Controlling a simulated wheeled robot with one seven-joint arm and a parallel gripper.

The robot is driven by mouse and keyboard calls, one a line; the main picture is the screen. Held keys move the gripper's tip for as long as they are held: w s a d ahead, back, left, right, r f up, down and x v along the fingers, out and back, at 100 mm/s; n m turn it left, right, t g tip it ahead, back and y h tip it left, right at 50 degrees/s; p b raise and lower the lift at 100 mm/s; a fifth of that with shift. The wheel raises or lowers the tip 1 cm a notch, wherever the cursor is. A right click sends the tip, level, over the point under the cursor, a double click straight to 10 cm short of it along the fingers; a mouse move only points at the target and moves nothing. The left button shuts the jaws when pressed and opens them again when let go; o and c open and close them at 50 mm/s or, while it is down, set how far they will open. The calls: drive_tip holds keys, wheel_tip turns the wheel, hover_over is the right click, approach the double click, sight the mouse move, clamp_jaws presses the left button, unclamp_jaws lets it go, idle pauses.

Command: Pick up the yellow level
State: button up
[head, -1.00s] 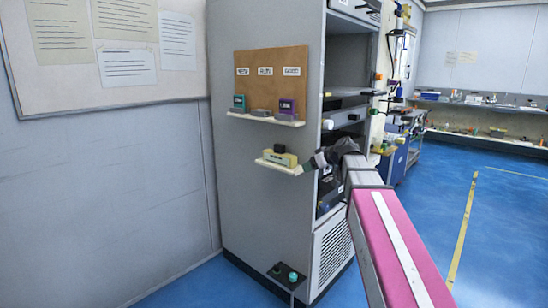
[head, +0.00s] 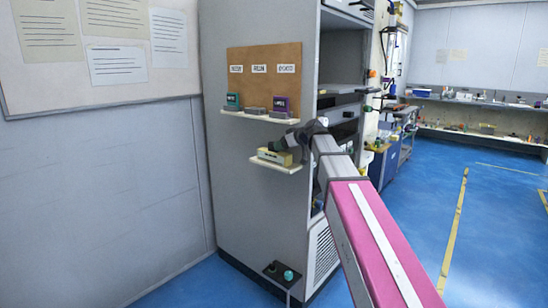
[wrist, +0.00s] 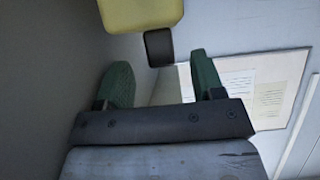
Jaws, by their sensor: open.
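The yellow level (head: 272,157) lies on the small lower white shelf on the side of the grey cabinet, with a small dark block on top. In the wrist view the yellow level (wrist: 140,12) is cut off by the top edge, and the dark block (wrist: 158,47) juts from it toward the gap between my green fingers. My gripper (wrist: 160,68) is open, with nothing between its fingers. In the head view my gripper (head: 290,142) is at the right end of the level, slightly above it; whether they touch is unclear.
The lower shelf (head: 288,169) is narrow. A dark box with a teal button (head: 281,271) is near the cabinet's foot. Floor to the right is clear.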

sight(274, 152)
drive_tip(key=shift+w+a, duration=0.35)
drive_tip(key=shift+a, duration=0.05)
drive_tip(key=x, duration=0.4)
drive_tip(key=shift+w+a+r, duration=0.25)
drive_tip(key=shift+a, duration=0.1)
drive_tip(key=c, duration=1.1)
